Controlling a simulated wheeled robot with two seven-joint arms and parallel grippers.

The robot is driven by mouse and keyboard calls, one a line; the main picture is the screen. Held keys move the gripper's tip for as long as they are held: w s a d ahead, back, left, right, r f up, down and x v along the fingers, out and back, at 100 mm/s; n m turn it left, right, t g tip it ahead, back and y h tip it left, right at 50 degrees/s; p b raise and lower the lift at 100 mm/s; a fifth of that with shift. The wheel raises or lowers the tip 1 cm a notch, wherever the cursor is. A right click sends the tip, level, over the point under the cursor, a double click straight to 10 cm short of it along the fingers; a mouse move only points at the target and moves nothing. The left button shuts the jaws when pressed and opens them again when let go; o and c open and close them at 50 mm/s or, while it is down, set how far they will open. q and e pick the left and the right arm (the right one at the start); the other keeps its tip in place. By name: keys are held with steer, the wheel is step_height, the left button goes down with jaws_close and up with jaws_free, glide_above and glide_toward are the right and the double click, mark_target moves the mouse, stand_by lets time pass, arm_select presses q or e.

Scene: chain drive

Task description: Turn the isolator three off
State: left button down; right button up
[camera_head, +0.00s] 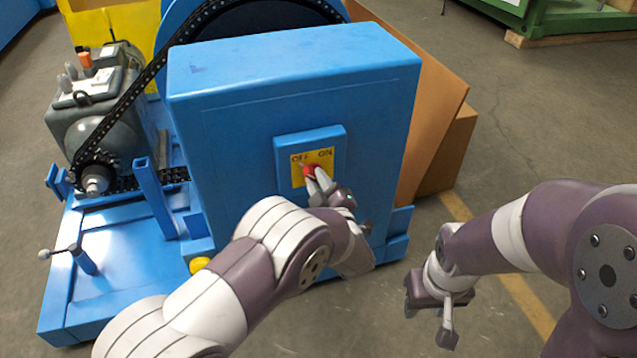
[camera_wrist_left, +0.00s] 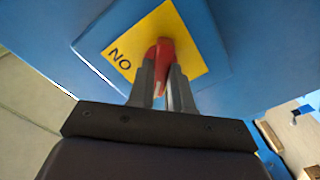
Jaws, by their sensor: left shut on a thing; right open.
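The isolator (camera_head: 283,150) is a blue box with a yellow plate marked OFF on the left and ON on the right, on the front of the big blue housing. Its red handle (camera_head: 309,170) sits in the middle of the plate. My left gripper (camera_head: 313,181) is shut on the red handle, which also shows between the fingers in the left wrist view (camera_wrist_left: 161,52). The fingers hide part of the handle, so its exact angle is hard to tell. My right gripper (camera_head: 432,317) hangs open and empty at the lower right, away from the machine.
The blue housing (camera_head: 235,150) stands on a blue base with a chain (camera_head: 130,95) and a grey motor (camera_head: 90,115) to the left. A yellow knob (camera_head: 199,264) is low at the front. Brown boxes (camera_head: 447,150) stand behind on the right. The floor at the right is clear.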

arm_select(q)
steer(key=shift+f, duration=0.1)
stand_by(0.4)
steer(key=c, duration=1)
jaws_free()
steer(key=shift+c, duration=0.2)
steer(key=p+v, duration=0.4)
steer(key=v, duration=0.8)
steer(key=shift+s, duration=0.35)
steer(key=shift+d, duration=0.15)
